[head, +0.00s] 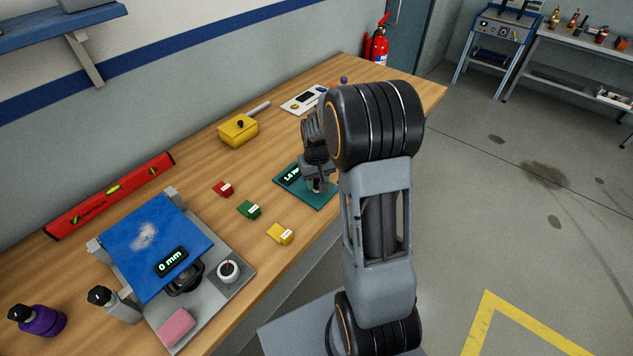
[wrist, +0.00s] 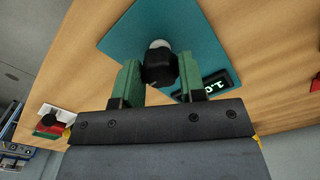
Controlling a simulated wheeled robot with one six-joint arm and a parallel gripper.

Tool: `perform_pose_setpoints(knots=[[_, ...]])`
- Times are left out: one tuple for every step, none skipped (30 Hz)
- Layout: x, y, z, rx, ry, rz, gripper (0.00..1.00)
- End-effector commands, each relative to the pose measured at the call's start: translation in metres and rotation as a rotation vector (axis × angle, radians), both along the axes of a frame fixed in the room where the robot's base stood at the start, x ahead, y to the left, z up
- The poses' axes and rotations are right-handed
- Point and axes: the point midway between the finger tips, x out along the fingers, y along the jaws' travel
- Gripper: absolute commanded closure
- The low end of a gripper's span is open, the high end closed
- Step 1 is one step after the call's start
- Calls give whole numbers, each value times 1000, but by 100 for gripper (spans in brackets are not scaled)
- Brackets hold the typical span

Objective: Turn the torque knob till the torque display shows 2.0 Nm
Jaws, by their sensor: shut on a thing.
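The torque display (head: 291,175) sits on a teal plate (head: 322,203) on the workbench. Its digits look like 1.0, though the end of the reading is hard to make out. In the wrist view the torque display (wrist: 203,87) is to the right of my gripper, partly cut off by it. The black torque knob (wrist: 159,66) stands between the green finger pads of my gripper (wrist: 157,82), with a pale round part showing just beyond it. My gripper (head: 318,184) is shut on the knob from above. In the head view the gripper largely hides the knob.
Red (head: 223,188), green (head: 248,209) and yellow (head: 280,233) small blocks lie left of the plate. A blue-topped rig (head: 150,240) with a 0 mm display is at front left. A yellow box (head: 238,131) and a white panel (head: 303,101) are behind.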

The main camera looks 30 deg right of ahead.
Motion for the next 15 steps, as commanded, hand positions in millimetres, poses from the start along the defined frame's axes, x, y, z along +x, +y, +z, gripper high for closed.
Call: perform_pose_setpoints(knots=[[0, 0, -1, 0, 0, -42, 86], [0, 0, -1, 0, 0, -70, 86], [0, 0, -1, 0, 0, -108, 86], [0, 0, -1, 0, 0, -137, 86], [0, 0, -1, 0, -1, -165, 86], [0, 0, -1, 0, -1, -203, 86], [0, 0, -1, 0, -1, -231, 86], [0, 0, -1, 0, -1, -259, 86], [0, 0, -1, 0, -1, -296, 86], [0, 0, -1, 0, -1, -323, 86], [0, 0, -1, 0, -1, -350, 86], [0, 0, -1, 0, -1, -385, 86], [0, 0, -1, 0, -1, -411, 86], [0, 0, -1, 0, 0, -435, 86], [0, 0, -1, 0, 0, -467, 86]])
